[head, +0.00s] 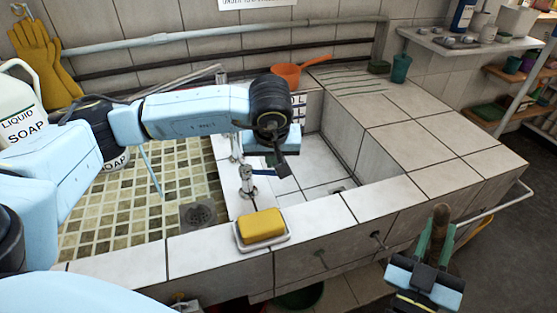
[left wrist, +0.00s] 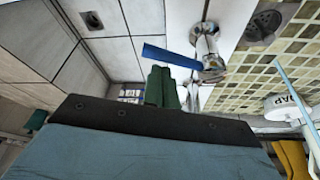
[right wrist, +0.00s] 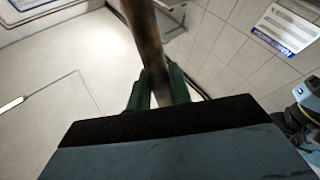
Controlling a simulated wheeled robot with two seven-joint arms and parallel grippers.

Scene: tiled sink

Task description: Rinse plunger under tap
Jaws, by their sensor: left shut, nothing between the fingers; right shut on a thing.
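The metal tap (head: 246,182) stands on the divider between the two basins, with a blue lever (head: 264,172) pointing right. My left gripper (head: 282,166) is shut and empty, close to the lever. The left wrist view shows its green fingertips (left wrist: 162,88) together near the blue lever (left wrist: 172,56); I cannot tell whether they touch. My right gripper (head: 434,245) is shut on the brown wooden handle of the plunger (head: 441,214), in front of the sink's tiled front wall. The handle also shows between the fingers in the right wrist view (right wrist: 146,38). The plunger's cup is hidden.
A yellow sponge (head: 261,225) lies in a white dish on the front ledge. The left basin has a drain (head: 198,215); the right basin (head: 315,168) looks empty. A rail (head: 497,214) runs along the right front.

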